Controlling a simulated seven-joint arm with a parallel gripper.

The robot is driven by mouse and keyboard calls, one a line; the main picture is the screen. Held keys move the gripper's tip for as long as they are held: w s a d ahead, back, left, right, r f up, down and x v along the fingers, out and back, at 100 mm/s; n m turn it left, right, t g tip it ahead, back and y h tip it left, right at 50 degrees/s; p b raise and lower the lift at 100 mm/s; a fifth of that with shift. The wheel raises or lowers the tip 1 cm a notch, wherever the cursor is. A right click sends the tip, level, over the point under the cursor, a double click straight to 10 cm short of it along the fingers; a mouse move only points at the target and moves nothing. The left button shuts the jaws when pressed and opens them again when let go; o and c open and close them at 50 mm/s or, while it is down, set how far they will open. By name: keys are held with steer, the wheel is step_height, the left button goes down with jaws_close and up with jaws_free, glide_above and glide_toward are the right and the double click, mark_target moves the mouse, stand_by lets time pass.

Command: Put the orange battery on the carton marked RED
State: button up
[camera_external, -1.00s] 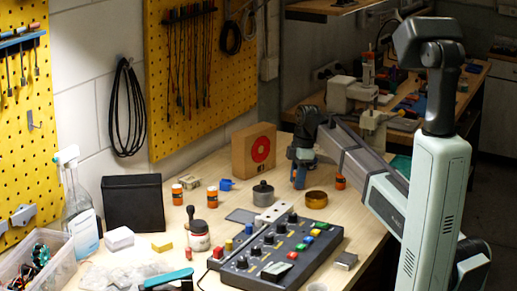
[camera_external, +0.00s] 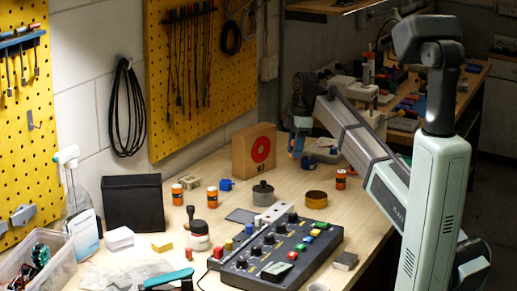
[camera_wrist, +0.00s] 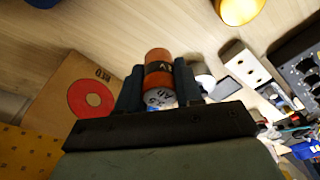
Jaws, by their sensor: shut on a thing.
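The carton marked RED (camera_external: 241,155) is a brown box with a red ring on its face, standing at the back of the bench. In the wrist view the carton (camera_wrist: 62,92) is at left, its word RED readable. My gripper (camera_external: 297,146) is raised above the bench, to the right of the carton and apart from it. In the wrist view my gripper (camera_wrist: 158,88) is shut on an orange battery (camera_wrist: 158,66) with a dark band and a pale end. The held battery is mostly hidden by the fingers in the external view.
Other orange batteries stand at left (camera_external: 177,194), near it (camera_external: 212,196) and at right (camera_external: 340,179). A lidded grey pot (camera_external: 263,194), a brass ring (camera_external: 316,200) and a dark blue round thing (camera_external: 309,162) are nearby. A control box (camera_external: 278,252) fills the front.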

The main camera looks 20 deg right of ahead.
steer(key=w+a+r, duration=0.7)
steer(key=w+r, duration=0.3)
step_height(320, 180, up, 5)
glide_above(251, 129)
steer(key=shift+d+f, duration=0.2)
steer(key=shift+f, duration=2.3)
steer(key=shift+d+f, duration=0.2)
steer(key=shift+f, duration=2.25)
steer(key=shift+f, duration=0.15)
steer(key=o, duration=1.1)
steer(key=r, duration=0.4)
steer(key=d+r, duration=0.1)
steer(key=r, duration=0.7)
steer(key=shift+d+r, duration=0.1)
steer(key=shift+d, duration=0.3)
